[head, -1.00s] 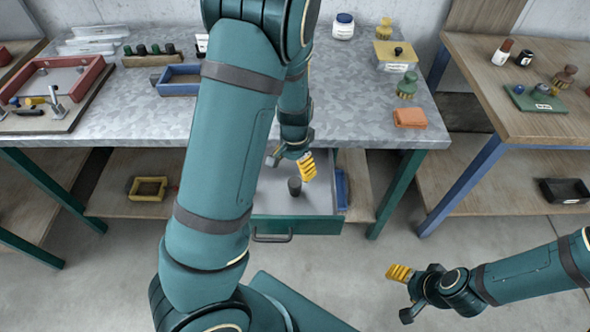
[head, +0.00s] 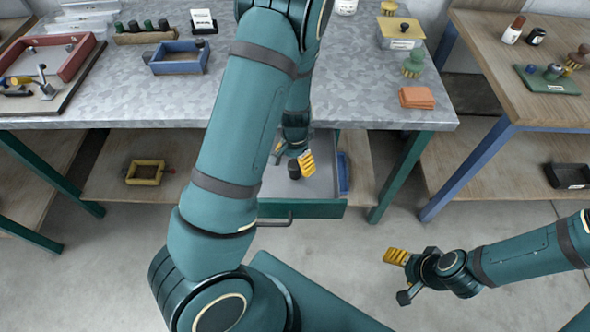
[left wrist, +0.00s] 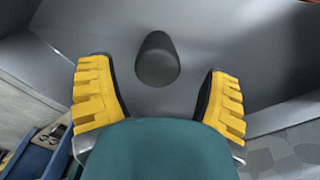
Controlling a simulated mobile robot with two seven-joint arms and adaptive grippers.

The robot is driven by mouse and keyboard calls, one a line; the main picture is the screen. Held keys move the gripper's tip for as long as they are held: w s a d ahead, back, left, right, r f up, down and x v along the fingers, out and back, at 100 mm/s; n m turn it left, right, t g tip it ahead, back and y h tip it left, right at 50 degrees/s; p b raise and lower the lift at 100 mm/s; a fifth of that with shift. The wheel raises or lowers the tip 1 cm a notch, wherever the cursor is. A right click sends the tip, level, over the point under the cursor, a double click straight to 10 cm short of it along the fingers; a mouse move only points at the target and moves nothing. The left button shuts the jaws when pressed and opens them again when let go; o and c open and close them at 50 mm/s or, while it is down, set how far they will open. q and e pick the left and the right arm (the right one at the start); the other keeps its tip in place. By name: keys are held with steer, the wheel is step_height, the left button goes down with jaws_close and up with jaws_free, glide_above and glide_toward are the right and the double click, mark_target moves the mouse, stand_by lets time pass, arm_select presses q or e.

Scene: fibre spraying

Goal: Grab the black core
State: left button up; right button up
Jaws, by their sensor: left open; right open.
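The black core (head: 294,169) is a small dark cylinder standing in the open grey-floored drawer (head: 318,184) under the metal table. In the left wrist view the black core (left wrist: 158,60) lies ahead of and between the two yellow fingers, apart from both. My left gripper (head: 296,158) reaches down into the drawer beside the core, and in the wrist view (left wrist: 160,98) its jaws are open and empty. Its far finger is partly hidden in the head view. My right gripper (head: 400,277) is open and empty above the floor at the lower right.
A blue object (head: 344,172) sits at the drawer's right side. A yellow frame (head: 146,172) is on the lower shelf.

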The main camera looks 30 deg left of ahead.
mark_target(295, 170)
arm_select(q)
step_height(295, 170, down, 4)
steer(key=shift+s+d+f+b, duration=0.15)
steer(key=shift+f+b, duration=0.1)
steer(key=shift+b, duration=0.4)
jaws_close()
steer(key=shift+r, duration=0.1)
